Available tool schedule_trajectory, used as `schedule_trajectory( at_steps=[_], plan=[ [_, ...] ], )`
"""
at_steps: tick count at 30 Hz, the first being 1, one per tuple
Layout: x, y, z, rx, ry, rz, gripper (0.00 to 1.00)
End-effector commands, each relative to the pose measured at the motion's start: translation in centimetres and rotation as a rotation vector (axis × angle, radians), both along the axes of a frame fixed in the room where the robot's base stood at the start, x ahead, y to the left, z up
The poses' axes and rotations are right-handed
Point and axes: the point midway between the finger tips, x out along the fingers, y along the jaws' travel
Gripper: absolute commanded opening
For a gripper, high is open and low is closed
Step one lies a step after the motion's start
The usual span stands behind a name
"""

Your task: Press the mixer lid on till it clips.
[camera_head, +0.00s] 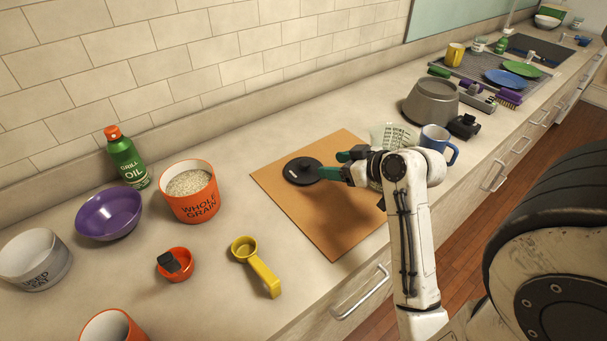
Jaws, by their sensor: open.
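A round black lid-like disc (303,170) with a small light mark lies on the brown board (290,205). My gripper (333,165), with green fingers, is open just right of the disc. The lower finger reaches to the disc's right edge; I cannot tell whether it touches. No mixer can be clearly made out. A grey, upturned bowl-like thing (431,102) stands beyond the board, with a black part (464,126) beside it; I cannot tell if either belongs to a mixer. My wrist hides part of the board's right side.
A blue mug (436,142) and a pale printed packet (391,136) stand close to my wrist. Left of the board are an orange grain tub (189,192), a yellow scoop (259,267), a purple bowl (108,214) and a green oil bottle (127,160). The board's left half is clear.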

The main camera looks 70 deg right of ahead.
Motion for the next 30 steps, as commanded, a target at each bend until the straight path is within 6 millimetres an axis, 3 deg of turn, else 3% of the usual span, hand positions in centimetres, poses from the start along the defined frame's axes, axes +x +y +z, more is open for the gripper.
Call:
schedule_trajectory(
  at_steps=[6, 14, 22, 30],
  plan=[
    [2.8, -1.0, -1.5, 0.001, 0.001, 0.002, 0.65],
    [4.5, -1.6, -2.3, 0.0, 0.001, 0.002, 0.65],
    [7.6, -2.8, -3.9, 0.001, 0.001, 0.002, 0.65],
    [8.4, -3.1, -4.5, -0.001, 0.0, 0.0, 0.65]
  ],
)
